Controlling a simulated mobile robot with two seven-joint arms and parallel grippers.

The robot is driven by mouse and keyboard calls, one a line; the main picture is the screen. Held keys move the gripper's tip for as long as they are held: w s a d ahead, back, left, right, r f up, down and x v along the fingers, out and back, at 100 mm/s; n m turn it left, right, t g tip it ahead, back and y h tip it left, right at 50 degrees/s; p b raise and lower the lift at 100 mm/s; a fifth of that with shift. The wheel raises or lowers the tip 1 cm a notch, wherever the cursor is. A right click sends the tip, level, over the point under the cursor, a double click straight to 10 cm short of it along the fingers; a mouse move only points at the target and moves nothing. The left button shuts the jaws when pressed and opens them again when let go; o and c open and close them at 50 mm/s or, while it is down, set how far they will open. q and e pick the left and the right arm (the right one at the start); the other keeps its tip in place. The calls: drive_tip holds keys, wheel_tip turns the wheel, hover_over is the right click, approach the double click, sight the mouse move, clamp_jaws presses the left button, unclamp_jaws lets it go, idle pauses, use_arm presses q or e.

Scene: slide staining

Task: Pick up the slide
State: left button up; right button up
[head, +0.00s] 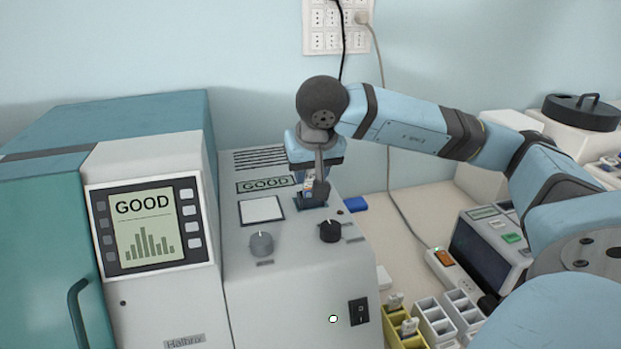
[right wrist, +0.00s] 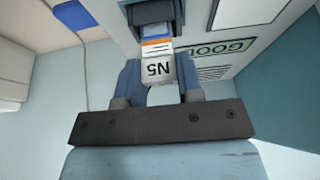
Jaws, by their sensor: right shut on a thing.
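The slide (right wrist: 157,65) shows in the right wrist view with a white end marked "N5" and an orange and a blue band. Its far end sits at a dark slot (right wrist: 150,12) on top of the white machine. My right gripper (right wrist: 158,92) is shut on the white labelled end. In the head view the right gripper (head: 313,182) points down over the machine's top, with the slide (head: 308,186) partly hidden between its fingers. I cannot tell whether the slide is still inside the slot. My left gripper is not in view.
The white machine (head: 285,290) has knobs, a white square and a "GOOD" display. A taller unit with a "GOOD" screen (head: 146,228) stands to its left. Yellow and white racks (head: 433,318), a power strip (head: 447,268) and a dark-screened device (head: 482,250) lie to the right.

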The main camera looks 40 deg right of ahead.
wheel_tip(320, 180, up, 9)
drive_tip(key=shift+r, duration=0.1)
wheel_tip(320, 180, up, 10)
drive_tip(key=p, duration=0.3)
drive_tip(key=shift+f, duration=0.25)
